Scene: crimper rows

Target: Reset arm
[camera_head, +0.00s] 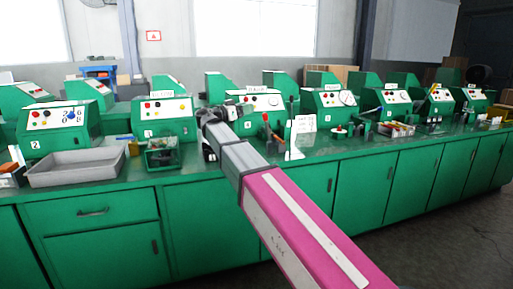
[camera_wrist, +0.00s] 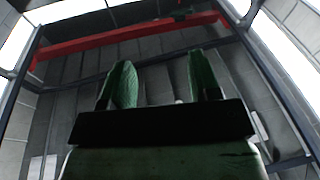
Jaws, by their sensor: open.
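My arm reaches out from the lower right over the green workbench (camera_head: 350,157) in the head view. My gripper (camera_head: 207,148) is at its far end, small and dark, in front of the row of green machines. In the wrist view my gripper (camera_wrist: 160,85) shows two green fingers standing apart with nothing between them. It is open and empty. Behind the fingers the wrist view shows only the roof, walls and a red beam (camera_wrist: 130,38), so the camera faces upward.
Green crimper machines (camera_head: 164,117) stand in rows along the bench. A grey tray (camera_head: 75,178) lies at the left front, with a small green bin (camera_head: 161,158) beside it. A white sign (camera_head: 300,124) stands right of my gripper. Open floor (camera_head: 455,235) lies at the lower right.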

